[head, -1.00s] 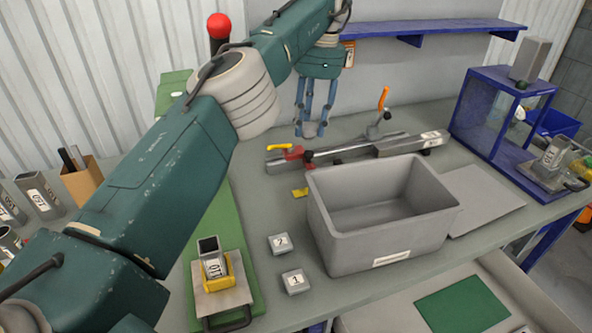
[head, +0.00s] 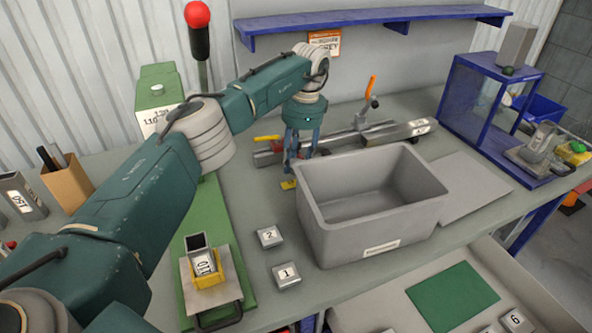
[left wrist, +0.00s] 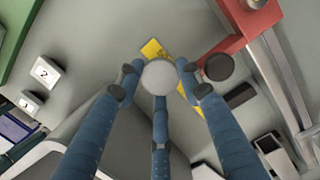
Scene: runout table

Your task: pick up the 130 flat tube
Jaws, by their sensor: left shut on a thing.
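My left gripper (head: 301,147) is low over the table, between the grey bin and the clamp fixture. In the left wrist view its three blue fingers (left wrist: 158,82) are shut around a pale round piece (left wrist: 158,75); only its round end shows. I cannot make out a 130 label on any tube. A flat tube with a 110-like label (head: 203,262) stands in a yellow holder. A tube reading 150 (head: 25,196) stands at the far left. A tube (head: 408,131) with a small label lies at the fixture's right end. My right gripper is not in view.
The grey bin (head: 322,236) stands close beside my left gripper and looks empty. The clamp fixture (head: 350,142) lies behind. Blocks marked 2 (head: 269,236) and 1 (head: 286,275) sit left of the bin. A yellow tag (left wrist: 153,49) lies below the fingers. A grey plate (head: 470,185) is at right.

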